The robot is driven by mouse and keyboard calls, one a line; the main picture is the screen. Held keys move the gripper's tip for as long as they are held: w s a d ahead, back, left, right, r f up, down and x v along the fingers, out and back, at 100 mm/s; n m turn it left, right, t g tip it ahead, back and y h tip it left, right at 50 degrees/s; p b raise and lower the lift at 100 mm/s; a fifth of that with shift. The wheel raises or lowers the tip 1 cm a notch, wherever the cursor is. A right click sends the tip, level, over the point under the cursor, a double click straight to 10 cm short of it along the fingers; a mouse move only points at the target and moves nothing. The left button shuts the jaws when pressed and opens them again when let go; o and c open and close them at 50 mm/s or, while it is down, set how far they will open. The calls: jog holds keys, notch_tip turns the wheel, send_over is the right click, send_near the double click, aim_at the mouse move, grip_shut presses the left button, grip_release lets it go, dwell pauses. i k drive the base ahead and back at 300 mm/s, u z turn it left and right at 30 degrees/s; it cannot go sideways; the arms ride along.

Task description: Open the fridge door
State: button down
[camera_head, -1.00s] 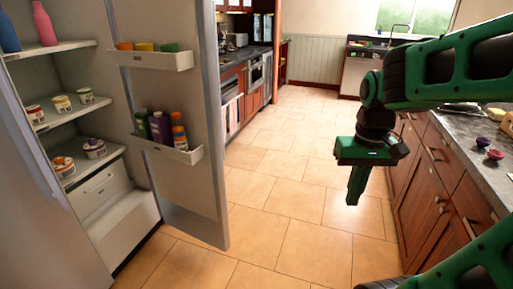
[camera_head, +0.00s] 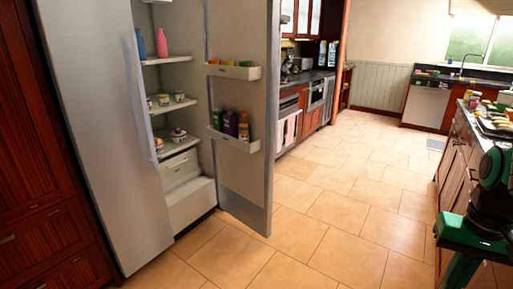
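The fridge stands at the left with a closed grey left door (camera_head: 95,120). Its right-hand door (camera_head: 243,165) stands wide open, swung out toward the room. Behind it the white inner shelves (camera_head: 168,59) show, with bottles and small tubs. Door bins (camera_head: 233,72) hold cups and bottles. My gripper (camera_head: 465,265) is at the lower right edge, well apart from the fridge door and touching nothing visible. Its fingers are partly cut off by the frame, and I cannot see whether they are parted.
A counter with drawers (camera_head: 455,165) runs along the right, close to my arm. Tall dark wooden cabinets (camera_head: 35,130) stand left of the fridge. The tiled floor (camera_head: 335,230) in the middle is clear. A dishwasher (camera_head: 425,106) stands at the back.

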aim_at(238, 30)
jog(key=z, duration=0.45)
jog(key=i, duration=1.45)
jog(key=u, duration=0.85)
jog(key=i, duration=0.85)
jog(key=u, duration=0.6)
